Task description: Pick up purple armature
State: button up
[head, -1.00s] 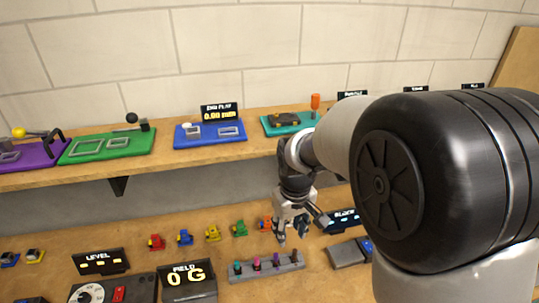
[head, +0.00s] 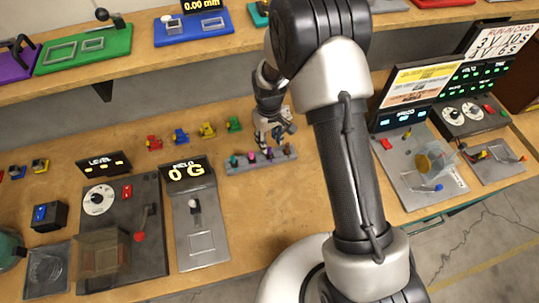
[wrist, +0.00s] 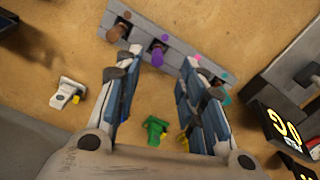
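The purple armature (wrist: 157,54) stands in a grey rack (wrist: 180,46) between a brown one (wrist: 118,30) on its left and a pink one (wrist: 197,57) on its right in the wrist view. In the head view the purple armature (head: 269,153) is third from the left in the rack (head: 241,168). My gripper (wrist: 154,68) is open and empty, its two fingers apart on either side of the purple armature in the picture. In the head view my gripper (head: 275,134) is just above and behind the rack's right part. I cannot tell the exact height gap.
A field meter (head: 200,225) is to the left front. Bare wood (head: 265,210) lies in front of the rack.

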aim_at(270, 148)
jog(key=shift+w+f+b, duration=0.2)
jog(key=shift+f+b, duration=0.25)
jog(key=shift+f, duration=2.7)
grip_shut()
